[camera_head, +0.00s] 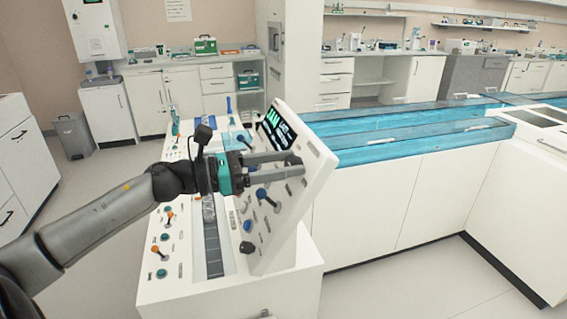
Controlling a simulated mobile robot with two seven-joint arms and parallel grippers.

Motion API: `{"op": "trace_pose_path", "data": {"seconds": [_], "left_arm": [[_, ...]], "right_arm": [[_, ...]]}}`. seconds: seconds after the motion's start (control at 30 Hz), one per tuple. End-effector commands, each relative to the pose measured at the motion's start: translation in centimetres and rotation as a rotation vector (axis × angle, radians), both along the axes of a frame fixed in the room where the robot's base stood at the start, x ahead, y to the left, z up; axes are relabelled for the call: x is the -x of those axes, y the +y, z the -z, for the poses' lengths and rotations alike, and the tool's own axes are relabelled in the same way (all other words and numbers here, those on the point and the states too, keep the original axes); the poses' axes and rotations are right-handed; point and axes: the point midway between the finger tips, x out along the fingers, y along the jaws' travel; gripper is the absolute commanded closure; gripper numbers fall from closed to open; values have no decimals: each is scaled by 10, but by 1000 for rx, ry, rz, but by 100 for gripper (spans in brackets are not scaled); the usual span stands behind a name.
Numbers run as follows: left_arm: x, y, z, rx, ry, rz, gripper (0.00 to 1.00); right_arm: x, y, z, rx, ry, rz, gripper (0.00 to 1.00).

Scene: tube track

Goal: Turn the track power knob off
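A white control panel (316,176) stands tilted on a white console, with several knobs and levers on its face. My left gripper (297,165) reaches in front of the panel's upper part, its two fingers apart with a gap between them. A dark round knob (292,159) shows at the fingertips, partly hidden by them; I cannot tell whether they touch it. Labels are too small to read, so I cannot tell which is the track power knob. My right gripper is out of view.
A dark display (275,130) is at the panel's top. The console top (190,285) carries orange and teal knobs on the left. A long counter with a blue clear-covered track (390,143) runs behind to the right. Open floor (85,195) lies left.

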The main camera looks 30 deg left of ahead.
Motion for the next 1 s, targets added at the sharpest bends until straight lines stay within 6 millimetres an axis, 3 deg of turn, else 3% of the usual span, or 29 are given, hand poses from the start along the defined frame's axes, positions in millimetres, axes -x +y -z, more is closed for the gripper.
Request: {"op": "trace_pose_path", "data": {"seconds": [0.07, 0.5, 0.8, 1.0], "left_arm": [[0, 0, 0, 0, 0, 0, 50], [0, 0, 0, 1, 1, 1, 100], [0, 0, 0, 4, 3, -1, 100], [1, -1, -2, 35, 30, -23, 100]], "right_arm": [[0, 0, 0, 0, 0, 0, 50], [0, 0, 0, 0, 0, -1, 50], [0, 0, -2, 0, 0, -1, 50], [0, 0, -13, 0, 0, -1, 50]]}}
